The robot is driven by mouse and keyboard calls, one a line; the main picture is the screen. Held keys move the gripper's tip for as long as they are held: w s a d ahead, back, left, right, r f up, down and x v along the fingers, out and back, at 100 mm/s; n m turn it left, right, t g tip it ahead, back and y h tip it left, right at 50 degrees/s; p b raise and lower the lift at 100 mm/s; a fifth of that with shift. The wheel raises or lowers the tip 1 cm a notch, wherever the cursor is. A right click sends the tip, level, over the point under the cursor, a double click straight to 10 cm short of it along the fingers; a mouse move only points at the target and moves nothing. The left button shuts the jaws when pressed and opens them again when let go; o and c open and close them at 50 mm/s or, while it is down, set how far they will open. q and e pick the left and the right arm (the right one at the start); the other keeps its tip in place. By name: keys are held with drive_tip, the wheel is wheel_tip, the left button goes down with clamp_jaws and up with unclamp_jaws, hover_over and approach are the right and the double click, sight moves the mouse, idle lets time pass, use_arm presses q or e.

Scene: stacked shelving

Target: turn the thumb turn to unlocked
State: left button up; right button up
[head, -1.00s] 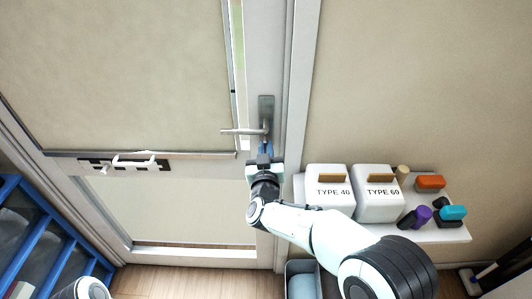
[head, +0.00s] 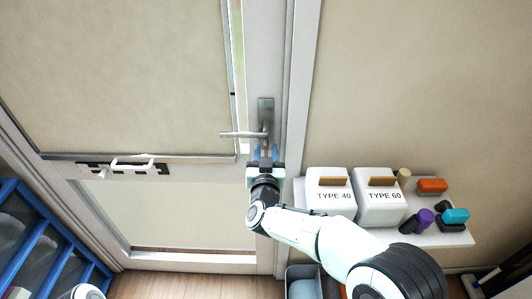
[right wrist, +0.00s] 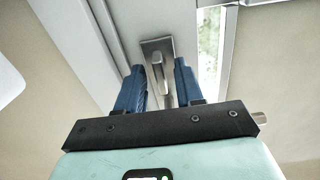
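A metal lever handle (head: 245,134) sits on an upright plate (head: 266,106) on the door's right stile. In the right wrist view, the plate (right wrist: 165,43) shows between and beyond my blue fingertips, with a small silver piece (right wrist: 157,58) on it that looks like the thumb turn. In the head view I cannot make out the thumb turn. My right gripper (head: 266,150) is open just below the lever, its two fingers apart with nothing held between them. I cannot tell whether the fingers touch the thumb turn. My left gripper is out of view.
Right of the door frame, a shelf (head: 455,238) holds two white TYPE 40 and TYPE 60 containers (head: 330,207) and several coloured objects. A white pull handle (head: 133,162) is on the door's left. A blue rack (head: 50,235) stands at lower left, a grey bin (head: 302,270) below the shelf.

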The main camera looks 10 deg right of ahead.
drive_tip(key=s+a, duration=0.2)
drive_tip(key=s, duration=1.1)
drive_tip(key=shift+a, duration=0.35)
